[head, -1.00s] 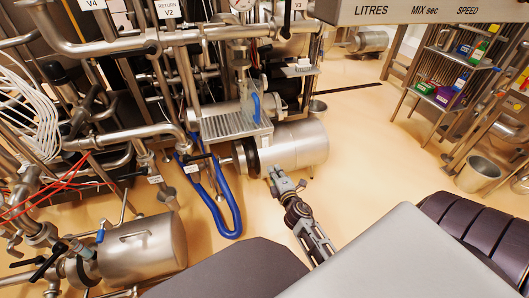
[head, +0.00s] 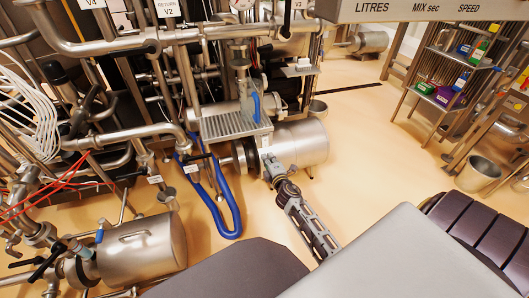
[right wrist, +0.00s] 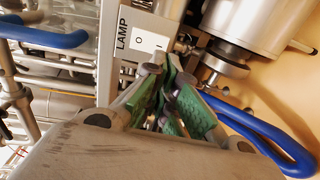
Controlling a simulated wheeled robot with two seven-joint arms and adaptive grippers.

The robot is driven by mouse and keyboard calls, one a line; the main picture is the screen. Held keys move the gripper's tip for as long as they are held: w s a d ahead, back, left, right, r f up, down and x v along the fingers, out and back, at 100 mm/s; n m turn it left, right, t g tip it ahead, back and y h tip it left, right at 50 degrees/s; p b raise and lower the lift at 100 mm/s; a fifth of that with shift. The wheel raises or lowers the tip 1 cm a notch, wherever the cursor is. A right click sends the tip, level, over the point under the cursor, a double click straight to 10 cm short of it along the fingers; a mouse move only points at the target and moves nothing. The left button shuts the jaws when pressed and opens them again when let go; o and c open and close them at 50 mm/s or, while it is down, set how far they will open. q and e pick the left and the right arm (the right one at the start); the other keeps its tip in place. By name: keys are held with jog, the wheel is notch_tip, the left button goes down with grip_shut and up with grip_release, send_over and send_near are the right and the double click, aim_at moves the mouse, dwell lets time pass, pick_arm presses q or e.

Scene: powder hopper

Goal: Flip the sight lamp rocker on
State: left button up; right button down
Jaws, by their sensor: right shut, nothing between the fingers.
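In the right wrist view, a white rocker (right wrist: 151,43) with O and I marks sits on a pale panel beside the upright label LAMP (right wrist: 122,28). My right gripper (right wrist: 166,72) is shut and empty, its green-padded fingers pointing at the panel. Its tips are just below the rocker in the picture; I cannot tell whether they touch it. In the head view my right gripper (head: 270,160) is in front of the steel cylinder under the grated tray. I cannot make out the rocker in the head view. My left gripper is not in view.
The grated tray (head: 229,125) and steel cylinder (head: 308,143) are close to the right gripper. A blue hose (head: 234,211) hangs to its left, and it also shows in the right wrist view (right wrist: 262,128). Dense pipework fills the left. Open floor (head: 375,160) lies to the right.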

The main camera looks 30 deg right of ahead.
aim_at(263, 147)
jog(key=x, duration=0.3)
jog(key=shift+w+d+f+b, duration=0.1)
jog(key=shift+w+b, duration=0.2)
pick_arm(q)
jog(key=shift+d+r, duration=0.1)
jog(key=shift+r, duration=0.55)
pick_arm(e)
jog(key=shift+x, duration=0.75)
jog(key=shift+w, duration=0.1)
